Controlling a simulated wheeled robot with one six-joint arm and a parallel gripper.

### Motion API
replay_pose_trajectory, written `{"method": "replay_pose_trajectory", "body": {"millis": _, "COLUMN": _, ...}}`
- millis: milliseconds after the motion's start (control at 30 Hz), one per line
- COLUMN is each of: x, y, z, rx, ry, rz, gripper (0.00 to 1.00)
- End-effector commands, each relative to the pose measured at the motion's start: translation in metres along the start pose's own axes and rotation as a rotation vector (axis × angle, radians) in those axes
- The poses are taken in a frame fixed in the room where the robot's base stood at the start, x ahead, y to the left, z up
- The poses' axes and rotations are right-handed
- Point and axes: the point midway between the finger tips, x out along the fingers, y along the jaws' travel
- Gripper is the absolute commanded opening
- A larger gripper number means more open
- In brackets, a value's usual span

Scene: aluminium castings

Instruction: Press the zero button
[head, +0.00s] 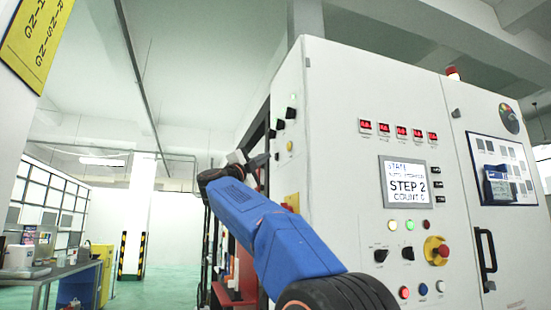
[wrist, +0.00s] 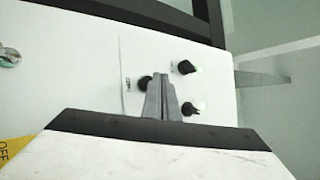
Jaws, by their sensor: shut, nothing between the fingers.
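My gripper (wrist: 163,78) is shut and empty, its narrow grey fingers pointing at a white side panel (wrist: 90,85) in the wrist view. A round black control (wrist: 145,82) with a small label sits just left of the fingertips, partly hidden by them. Two black knobs (wrist: 186,67) (wrist: 189,109) sit to the right of the fingers. I cannot read the labels, so I cannot tell which control is the zero button. I cannot tell whether the fingertips touch the panel. In the head view my gripper (head: 262,159) is at the cabinet's left side, below several black knobs (head: 280,124).
The white cabinet (head: 345,90) fills the right. Its front has a screen (head: 408,183) reading STEP 2, COUNT 0, and a red emergency button on yellow (head: 436,250). A dark frame edge (wrist: 130,15) runs beside the panel. A workbench (head: 50,272) stands far left.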

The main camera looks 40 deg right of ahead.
Motion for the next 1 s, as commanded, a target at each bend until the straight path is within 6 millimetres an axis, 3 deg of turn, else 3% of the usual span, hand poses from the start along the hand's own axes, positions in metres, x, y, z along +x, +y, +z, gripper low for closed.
{"method": "replay_pose_trajectory", "body": {"millis": 367, "x": -0.004, "y": -0.003, "z": 0.003, "rx": 0.0, "ry": -0.001, "rz": 0.0, "gripper": 0.0}}
{"method": "replay_pose_trajectory", "body": {"millis": 1000, "x": -0.035, "y": -0.025, "z": 0.026, "rx": -0.001, "ry": -0.001, "rz": 0.0, "gripper": 0.0}}
